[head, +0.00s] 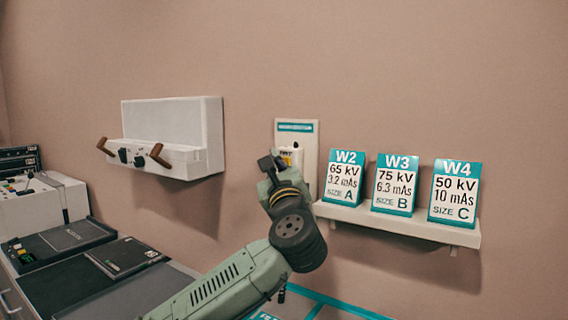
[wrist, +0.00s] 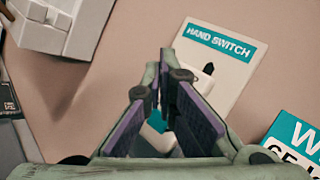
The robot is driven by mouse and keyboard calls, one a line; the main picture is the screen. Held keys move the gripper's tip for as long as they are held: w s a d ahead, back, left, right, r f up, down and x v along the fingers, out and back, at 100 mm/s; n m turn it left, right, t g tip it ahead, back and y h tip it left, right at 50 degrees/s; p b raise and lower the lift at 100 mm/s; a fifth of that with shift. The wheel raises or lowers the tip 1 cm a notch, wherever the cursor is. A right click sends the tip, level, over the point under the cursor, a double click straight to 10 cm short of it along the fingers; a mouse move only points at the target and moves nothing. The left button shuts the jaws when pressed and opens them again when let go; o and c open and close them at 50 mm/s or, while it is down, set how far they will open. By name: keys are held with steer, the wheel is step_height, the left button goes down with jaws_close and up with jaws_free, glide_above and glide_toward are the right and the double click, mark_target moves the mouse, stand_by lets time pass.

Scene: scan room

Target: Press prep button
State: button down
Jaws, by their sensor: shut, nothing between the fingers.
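A white wall panel with a teal strip (head: 309,150) is mounted on the wall; in the wrist view the panel (wrist: 232,70) reads HAND SWITCH. A small white piece (head: 291,154) sits on the panel in the head view. In the wrist view a white part with a dark marking (wrist: 207,71) shows just right of my fingertips. No prep button can be made out clearly. My gripper (head: 268,163) is shut and empty, in front of the panel's lower left. In the wrist view the fingertips (wrist: 164,66) meet and cover part of the panel; contact cannot be told.
A shelf (head: 400,224) right of the panel holds cards W2 (head: 343,178), W3 (head: 396,184) and W4 (head: 455,191), close to my arm. A white wall box with two brown handles (head: 172,130) is at left. Consoles (head: 60,240) stand at lower left. Wall above is clear.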

steer(key=shift+s, duration=0.1)
steer(key=shift+s+a+b, duration=0.2)
steer(key=shift+s+a, duration=0.55)
steer(key=shift+s, duration=0.25)
steer(key=shift+s+a+b, duration=0.2)
steer(key=shift+s+a, duration=0.5)
steer(key=shift+s, duration=0.25)
steer(key=shift+r, duration=0.1)
